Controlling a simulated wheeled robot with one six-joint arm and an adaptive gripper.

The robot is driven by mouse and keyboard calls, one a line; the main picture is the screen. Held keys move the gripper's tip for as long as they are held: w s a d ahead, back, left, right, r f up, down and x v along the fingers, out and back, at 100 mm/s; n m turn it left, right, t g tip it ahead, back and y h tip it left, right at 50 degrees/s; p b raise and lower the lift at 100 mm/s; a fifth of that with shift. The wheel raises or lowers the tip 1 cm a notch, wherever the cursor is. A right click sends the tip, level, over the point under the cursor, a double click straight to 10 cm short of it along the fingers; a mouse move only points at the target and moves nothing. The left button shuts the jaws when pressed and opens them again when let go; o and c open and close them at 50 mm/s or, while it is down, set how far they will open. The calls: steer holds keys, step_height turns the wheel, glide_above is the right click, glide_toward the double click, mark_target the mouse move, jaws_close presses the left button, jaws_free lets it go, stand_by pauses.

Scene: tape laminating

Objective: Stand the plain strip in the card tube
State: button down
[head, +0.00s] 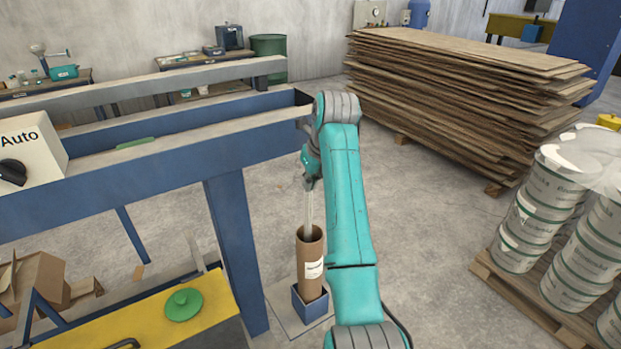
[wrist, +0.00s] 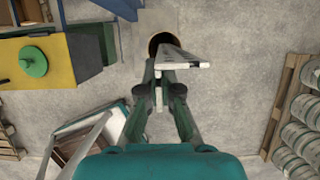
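The brown card tube (head: 311,270) stands upright in a blue holder (head: 311,308) on the floor plate and has a white label. The pale plain strip (head: 308,212) hangs nearly upright from my gripper (head: 309,182). Its lower end shows within the tube's mouth; how deep it reaches is hidden. In the wrist view the strip (wrist: 178,57) runs from the fingertips toward the dark tube opening (wrist: 161,39). My gripper (wrist: 161,82) appears shut on the strip's upper part, above the tube.
A blue-legged frame (head: 235,240) stands close left of the tube, with a yellow panel (head: 130,325) bearing a green knob (head: 183,304). White drums (head: 535,215) on a pallet stand to the right. A board stack (head: 450,95) is behind. Floor right of the tube is clear.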

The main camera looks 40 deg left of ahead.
steer(key=shift+f, duration=1.4)
steer(key=c, duration=1.2)
jaws_free()
steer(key=shift+c, duration=0.2)
steer(key=v, duration=0.7)
steer(key=shift+d+r, duration=0.15)
steer(key=shift+r, duration=0.1)
